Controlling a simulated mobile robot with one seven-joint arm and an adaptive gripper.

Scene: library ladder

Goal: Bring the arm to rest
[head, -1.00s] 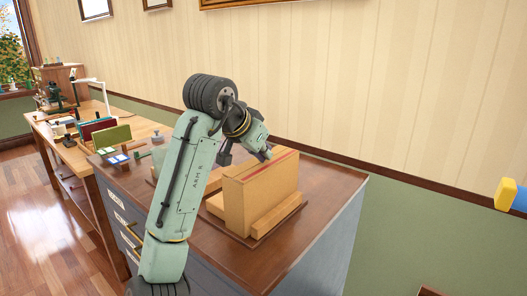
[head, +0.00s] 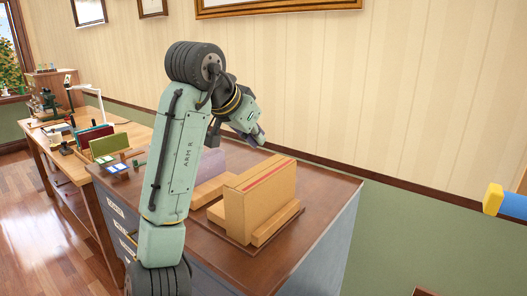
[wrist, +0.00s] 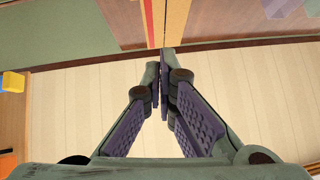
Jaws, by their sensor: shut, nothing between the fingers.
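My arm rises from the bottom of the head view and bends over at the top. My gripper (head: 257,135) hangs above the cabinet top, behind and above a tan box-like block with a red stripe (head: 262,198). In the wrist view, the fingers of my gripper (wrist: 162,62) meet at their tips with nothing between them. Part of the block with the red stripe (wrist: 172,22) shows beyond the tips. The gripper looks clear of the block in the head view.
The block stands in a wooden holder on the brown cabinet top (head: 282,249). A lilac block (head: 209,165) is behind it. A wooden desk (head: 66,160) with a lamp and books is at the left. The panelled wall (head: 420,90) stands behind. Open floor (head: 40,215) lies at left.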

